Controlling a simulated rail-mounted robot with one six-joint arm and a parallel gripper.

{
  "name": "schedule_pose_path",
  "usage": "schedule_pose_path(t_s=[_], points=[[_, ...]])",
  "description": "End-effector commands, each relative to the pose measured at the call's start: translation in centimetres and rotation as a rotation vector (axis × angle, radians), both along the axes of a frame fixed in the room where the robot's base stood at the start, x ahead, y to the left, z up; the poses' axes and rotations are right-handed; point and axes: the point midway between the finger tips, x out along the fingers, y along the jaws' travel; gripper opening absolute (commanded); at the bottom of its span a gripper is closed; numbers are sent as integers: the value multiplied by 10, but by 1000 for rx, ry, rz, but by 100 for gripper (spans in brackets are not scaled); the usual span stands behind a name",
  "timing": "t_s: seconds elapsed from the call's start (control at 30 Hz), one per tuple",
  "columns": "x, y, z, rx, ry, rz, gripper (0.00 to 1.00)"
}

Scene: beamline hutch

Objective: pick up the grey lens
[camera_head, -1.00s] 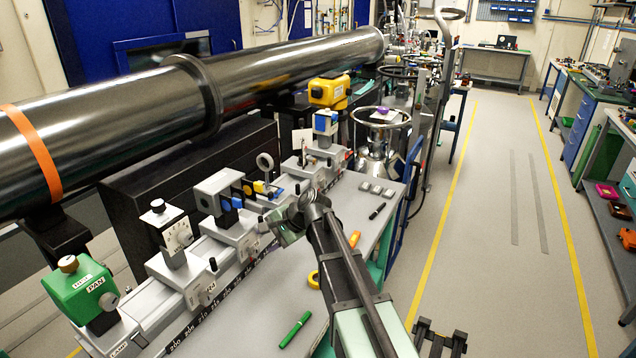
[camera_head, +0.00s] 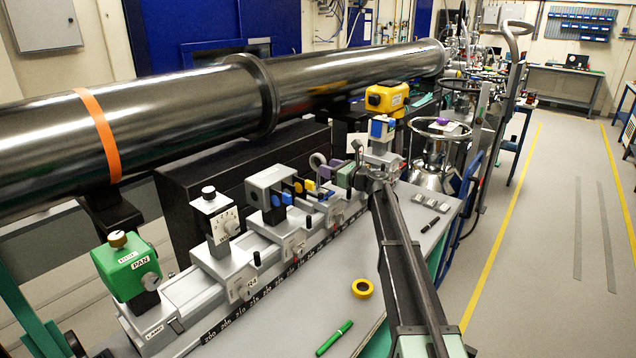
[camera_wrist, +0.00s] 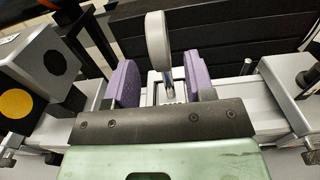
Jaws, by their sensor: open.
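The grey lens (camera_wrist: 156,40) is a round grey disc on a thin metal post, upright on the rail in the wrist view. It also shows in the camera_head view (camera_head: 316,160), partly hidden near my gripper. My gripper (camera_wrist: 160,84) is open, with a purple pad on each side of the lens post. Gaps show between the pads and the post. The disc rises beyond the pads in the wrist view. The post's foot is partly hidden by the dark gripper plate.
A grey block mount (camera_wrist: 32,65) with a yellow disc stands close left of my gripper; another rail mount (camera_wrist: 296,82) is at right. The long steel tube (camera_head: 190,105) runs behind the rail. Yellow tape (camera_head: 362,288) and a green pen (camera_head: 335,338) lie on the table.

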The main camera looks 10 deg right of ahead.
Motion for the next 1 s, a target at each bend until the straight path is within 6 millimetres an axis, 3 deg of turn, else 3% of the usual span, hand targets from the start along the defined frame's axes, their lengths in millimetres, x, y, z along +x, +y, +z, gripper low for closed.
schedule_pose_path(t_s=[0.17, 0.4, 0.6, 0.93, 1.0], points=[[8, 7, -1, -1, -1, 2, 49], [39, 33, -2, -1, 0, 2, 49], [39, 35, -2, -2, -1, 1, 49], [39, 34, -2, -2, -1, 1, 0], [39, 34, -2, -2, -1, 1, 0]])
